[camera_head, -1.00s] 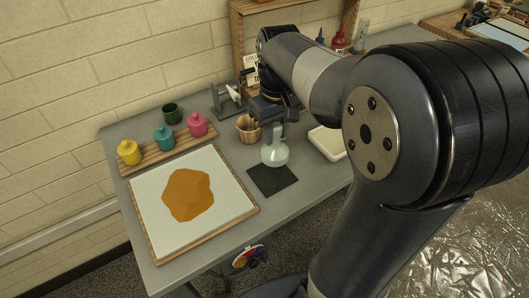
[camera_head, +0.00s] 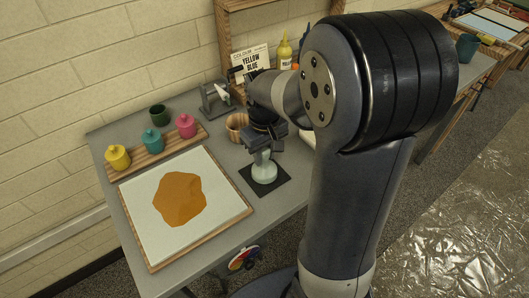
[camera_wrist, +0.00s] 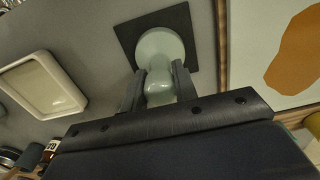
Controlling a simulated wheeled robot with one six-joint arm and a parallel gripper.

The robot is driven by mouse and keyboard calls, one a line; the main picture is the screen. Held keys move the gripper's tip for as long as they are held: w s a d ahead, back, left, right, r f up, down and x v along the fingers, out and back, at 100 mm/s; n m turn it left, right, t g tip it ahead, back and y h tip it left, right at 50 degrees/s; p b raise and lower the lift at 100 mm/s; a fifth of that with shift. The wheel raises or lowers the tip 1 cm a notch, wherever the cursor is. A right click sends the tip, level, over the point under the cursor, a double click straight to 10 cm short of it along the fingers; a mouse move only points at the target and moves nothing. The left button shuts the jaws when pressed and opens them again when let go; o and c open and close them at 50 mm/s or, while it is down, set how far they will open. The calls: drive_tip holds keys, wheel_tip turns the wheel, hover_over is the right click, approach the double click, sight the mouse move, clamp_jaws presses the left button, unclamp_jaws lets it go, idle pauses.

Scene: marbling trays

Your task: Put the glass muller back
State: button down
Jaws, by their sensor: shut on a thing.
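The glass muller (camera_head: 264,172) is pale green glass with a wide round base and a narrower handle. It stands upright over the dark square mat (camera_head: 283,187) in the head view, and its base appears to rest on the mat. My gripper (camera_head: 262,152) is above it, shut on its handle. In the wrist view the muller (camera_wrist: 160,50) sits between my two fingers (camera_wrist: 159,88), with the dark mat (camera_wrist: 190,22) around its base. Whether the base fully touches the mat is hard to tell.
A white slab with orange paint (camera_head: 232,186) lies left of the mat. A wooden pot (camera_head: 236,122) stands behind my gripper. Yellow, teal and pink jars stand on a wooden rack (camera_head: 160,149). A white tray (camera_wrist: 45,85) lies on the muller's other side.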

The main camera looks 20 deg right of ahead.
drive_tip(key=shift+f, duration=0.1)
drive_tip(key=c, duration=1.1)
unclamp_jaws()
wheel_tip(320, 180, up, 12)
drive_tip(key=shift+r, duration=0.15)
